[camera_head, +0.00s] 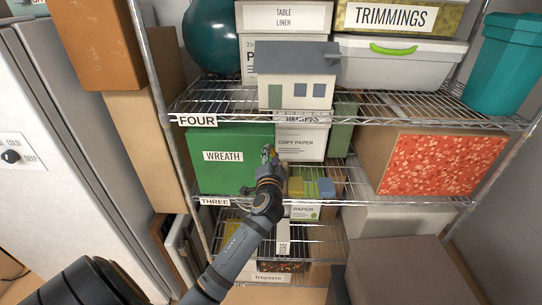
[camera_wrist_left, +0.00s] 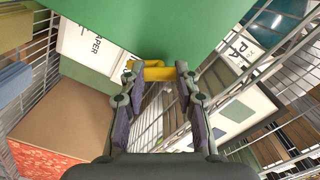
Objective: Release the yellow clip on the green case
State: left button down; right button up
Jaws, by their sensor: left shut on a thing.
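The green case (camera_head: 230,145), labelled WREATH, stands on the shelf marked THREE at the left. Its green face fills the top of the left wrist view (camera_wrist_left: 150,30). The yellow clip (camera_wrist_left: 155,72) is at the lower edge of that face. In the head view the clip is small and mostly hidden by the gripper. My left gripper (camera_head: 268,158) is at the right part of the case's front. In the left wrist view its two fingers (camera_wrist_left: 160,82) are on either side of the clip and shut on it. My right gripper is not in view.
A copy paper box (camera_head: 300,143) stands right of the case, with small coloured blocks (camera_head: 311,187) in front of it. A model house (camera_head: 295,78) sits on the wire shelf (camera_head: 215,98) above. A shelf post (camera_head: 160,90) rises left of the case.

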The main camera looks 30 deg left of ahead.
pick_arm(q)
jog(key=shift+d+r+m, duration=0.1)
jog(key=shift+m, duration=0.4)
jog(key=c, duration=1)
grip_release()
jog(key=shift+w, duration=0.1)
jog(key=shift+o, duration=0.2)
jog(key=shift+s+d, duration=0.25)
jog(key=shift+s, duration=0.1)
jog(key=v, duration=0.6)
jog(key=shift+s+d, duration=0.2)
jog(key=shift+s, duration=0.15)
jog(key=shift+a, duration=0.1)
